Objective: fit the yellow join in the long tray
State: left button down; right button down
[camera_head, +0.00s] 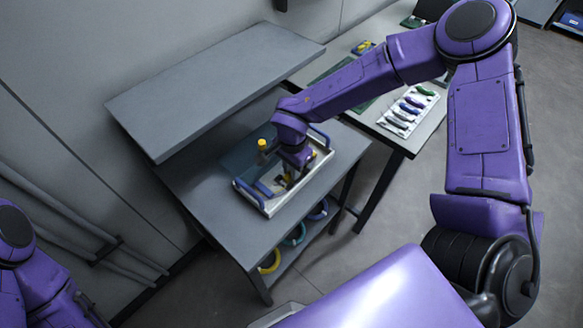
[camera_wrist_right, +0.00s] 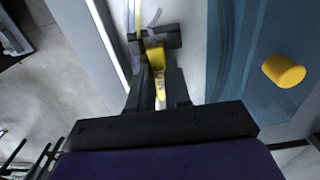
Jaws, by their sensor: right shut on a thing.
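My right gripper (camera_head: 290,178) reaches down into a shallow, light-rimmed tray (camera_head: 268,211) with blue handles on the grey bench. In the right wrist view, the right gripper (camera_wrist_right: 154,43) is shut on the yellow join (camera_wrist_right: 157,62), which sits between the two dark fingertips. The join is low over or on the tray's pale floor; I cannot tell if it touches or is seated. In the head view the arm and gripper mostly hide it. Of my left arm only purple links show at the lower left; its gripper is out of the picture.
A yellow cylindrical knob (camera_wrist_right: 284,70) stands beside the gripper over a blue-tinted panel (camera_wrist_right: 238,60). A grey raised shelf (camera_head: 215,85) overhangs the bench's back. A white rack (camera_head: 409,111) of coloured items stands on the side table.

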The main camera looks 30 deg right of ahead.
jog(key=c, duration=1.1)
grip_release()
jog(key=shift+f, duration=0.15)
notch_tip(320, 180, up, 12)
jog(key=shift+r, duration=0.2)
